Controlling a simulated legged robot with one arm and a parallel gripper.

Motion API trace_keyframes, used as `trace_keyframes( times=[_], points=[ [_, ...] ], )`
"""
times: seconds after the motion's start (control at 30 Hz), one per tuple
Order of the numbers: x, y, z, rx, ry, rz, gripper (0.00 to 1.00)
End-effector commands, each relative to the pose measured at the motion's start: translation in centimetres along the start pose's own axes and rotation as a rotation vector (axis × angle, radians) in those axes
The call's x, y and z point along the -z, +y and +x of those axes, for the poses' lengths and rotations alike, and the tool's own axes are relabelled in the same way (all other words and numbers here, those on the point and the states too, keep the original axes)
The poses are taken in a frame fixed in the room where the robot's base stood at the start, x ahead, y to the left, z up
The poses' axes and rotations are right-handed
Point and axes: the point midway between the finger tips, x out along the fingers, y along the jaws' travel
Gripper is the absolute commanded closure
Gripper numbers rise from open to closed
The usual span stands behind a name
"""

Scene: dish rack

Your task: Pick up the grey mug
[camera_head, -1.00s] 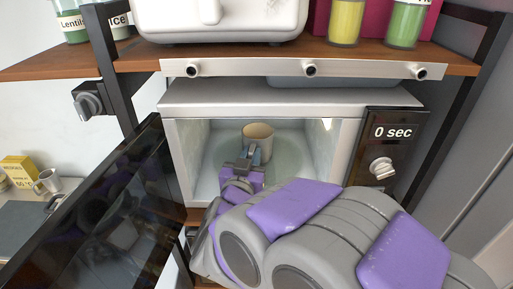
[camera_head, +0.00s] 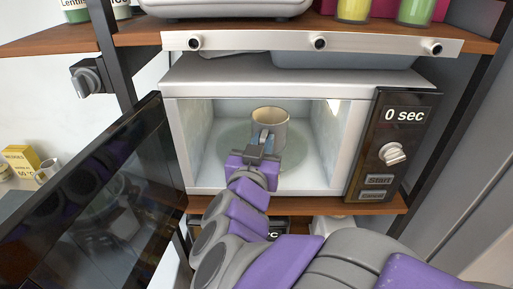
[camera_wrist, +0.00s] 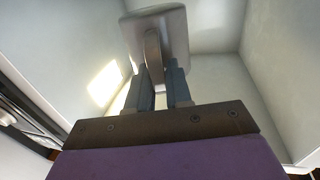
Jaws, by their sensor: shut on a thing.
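The grey mug (camera_head: 279,128), pale grey-beige on the outside, is inside the open microwave (camera_head: 262,76). It looks upright, above or on the round turntable (camera_head: 235,140); I cannot tell whether its base touches. My gripper (camera_head: 264,138) reaches in from the front and is shut on the mug's handle. In the wrist view, the fingers (camera_wrist: 159,82) stand on either side of the handle (camera_wrist: 153,57), with the mug body (camera_wrist: 172,27) beyond them. My gripper partly hides the mug's front in the head view.
The microwave door (camera_head: 95,195) stands open at the left. The control panel (camera_head: 394,140) is at the right, reading 0 sec. A shelf (camera_head: 285,30) with jars lies above. Another mug (camera_head: 47,170) and a yellow box (camera_head: 20,160) are at the far left.

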Motion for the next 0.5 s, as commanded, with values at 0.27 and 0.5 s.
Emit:
trace_keyframes(
  times=[0.27, 0.5],
  points=[
    [0.1, 2.1, -4.1, 0.005, 0.003, 0.01, 1.0],
    [0.7, 3.6, -7.0, 0.006, 0.002, 0.007, 1.0]
  ],
)
